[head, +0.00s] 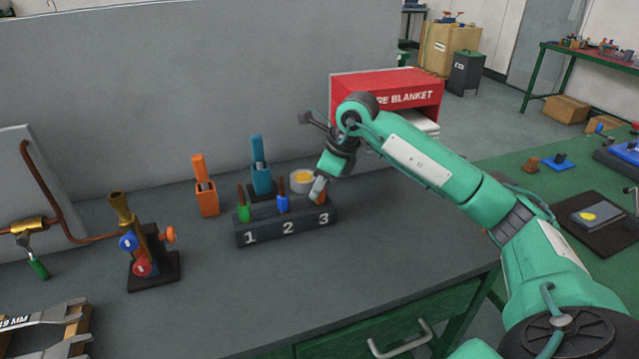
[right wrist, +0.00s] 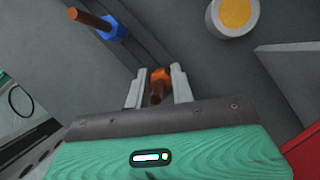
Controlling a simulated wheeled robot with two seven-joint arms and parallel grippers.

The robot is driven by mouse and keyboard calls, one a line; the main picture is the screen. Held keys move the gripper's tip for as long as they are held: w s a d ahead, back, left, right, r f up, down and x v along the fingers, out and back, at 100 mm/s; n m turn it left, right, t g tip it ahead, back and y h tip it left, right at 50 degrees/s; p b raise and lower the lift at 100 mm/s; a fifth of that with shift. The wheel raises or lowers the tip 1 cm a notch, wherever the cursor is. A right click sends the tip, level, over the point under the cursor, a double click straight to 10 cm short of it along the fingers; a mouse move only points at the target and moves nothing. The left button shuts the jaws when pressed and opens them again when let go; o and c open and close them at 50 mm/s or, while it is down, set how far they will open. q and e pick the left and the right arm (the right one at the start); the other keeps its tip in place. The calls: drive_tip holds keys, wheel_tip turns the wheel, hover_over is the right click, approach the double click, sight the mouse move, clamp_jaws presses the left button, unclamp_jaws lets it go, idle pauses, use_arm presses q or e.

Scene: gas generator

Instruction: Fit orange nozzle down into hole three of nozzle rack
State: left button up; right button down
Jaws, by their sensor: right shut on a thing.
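The nozzle rack (head: 287,230) is a dark block on the bench, marked 1, 2 and 3. A green nozzle (head: 244,212) stands at 1 and a blue nozzle (head: 282,204) at 2. My right gripper (head: 318,190) is over position 3, shut on the orange nozzle (right wrist: 159,82), which shows between the two fingers in the right wrist view. In the head view the fingers mostly cover the orange nozzle (head: 322,198). It is at hole three, but how deep it sits I cannot tell. My left gripper is not in view.
A round grey container with a yellow top (head: 303,181) stands just behind the rack. A torch stand (head: 152,272) is further left.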

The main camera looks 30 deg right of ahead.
drive_tip(key=shift+f, duration=0.2)
drive_tip(key=c, duration=1.1)
unclamp_jaws()
drive_tip(key=shift+r, duration=0.15)
drive_tip(key=v, duration=1.3)
drive_tip(key=shift+d+r, duration=0.15)
drive_tip(key=shift+r, duration=0.15)
